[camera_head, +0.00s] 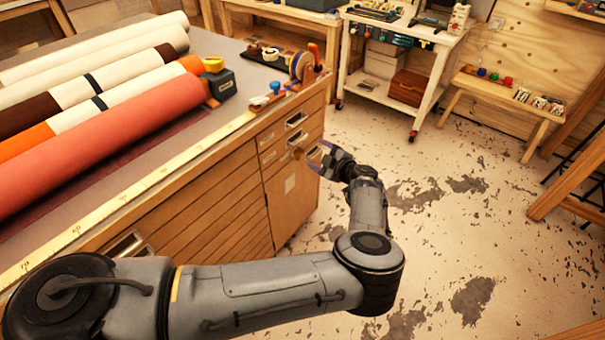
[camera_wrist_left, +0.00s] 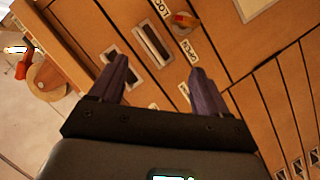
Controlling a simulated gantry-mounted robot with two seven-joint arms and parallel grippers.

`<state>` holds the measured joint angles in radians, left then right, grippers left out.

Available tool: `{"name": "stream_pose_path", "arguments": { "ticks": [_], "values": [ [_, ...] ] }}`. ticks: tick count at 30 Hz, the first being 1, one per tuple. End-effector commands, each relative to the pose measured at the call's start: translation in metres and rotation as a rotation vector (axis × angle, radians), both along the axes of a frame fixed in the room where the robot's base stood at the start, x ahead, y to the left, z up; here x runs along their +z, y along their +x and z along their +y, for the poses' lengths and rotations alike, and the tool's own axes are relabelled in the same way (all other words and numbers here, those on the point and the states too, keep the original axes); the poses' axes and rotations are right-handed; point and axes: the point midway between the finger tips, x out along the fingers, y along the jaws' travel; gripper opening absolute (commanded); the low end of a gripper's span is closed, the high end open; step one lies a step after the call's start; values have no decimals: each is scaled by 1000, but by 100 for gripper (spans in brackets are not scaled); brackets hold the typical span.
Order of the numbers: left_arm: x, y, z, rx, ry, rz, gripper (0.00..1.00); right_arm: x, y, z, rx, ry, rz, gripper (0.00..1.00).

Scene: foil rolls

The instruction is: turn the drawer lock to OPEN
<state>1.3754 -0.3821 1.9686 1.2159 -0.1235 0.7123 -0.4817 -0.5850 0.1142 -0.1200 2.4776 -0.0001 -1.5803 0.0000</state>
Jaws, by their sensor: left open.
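The drawer lock (camera_wrist_left: 184,20) is a small round knob with red on it, set on the wooden drawer front in the left wrist view. A LOCK label (camera_wrist_left: 160,8) is on its left and an OPEN label (camera_wrist_left: 188,51) is below it. I cannot tell which label it points at. My left gripper (camera_wrist_left: 160,66) is open with nothing between its dark purple fingers. The lock lies beyond the right fingertip, apart from it. In the head view my left gripper (camera_head: 318,156) is close to the cabinet's end drawers. My right gripper is not in view.
A recessed drawer handle (camera_wrist_left: 152,45) lies ahead between the fingers. The cabinet top carries several fabric rolls (camera_head: 120,135) and a tape dispenser (camera_head: 222,84). A white cart (camera_head: 395,85) stands behind. The floor (camera_head: 450,190) right of the gripper is clear.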

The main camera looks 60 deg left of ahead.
Motion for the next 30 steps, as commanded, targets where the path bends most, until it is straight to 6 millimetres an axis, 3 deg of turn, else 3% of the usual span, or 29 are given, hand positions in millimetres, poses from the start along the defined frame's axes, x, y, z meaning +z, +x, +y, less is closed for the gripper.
{"name": "stream_pose_path", "arguments": {
  "ticks": [1,6,16,30],
  "values": [
    [-25,0,0,0,1,-1,77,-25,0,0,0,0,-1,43],
    [-49,0,0,0,1,-1,77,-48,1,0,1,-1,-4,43],
    [-63,-1,16,1,-1,-2,77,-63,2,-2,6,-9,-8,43],
    [-83,-4,84,2,1,-3,77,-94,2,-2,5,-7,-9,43]
  ]
}}
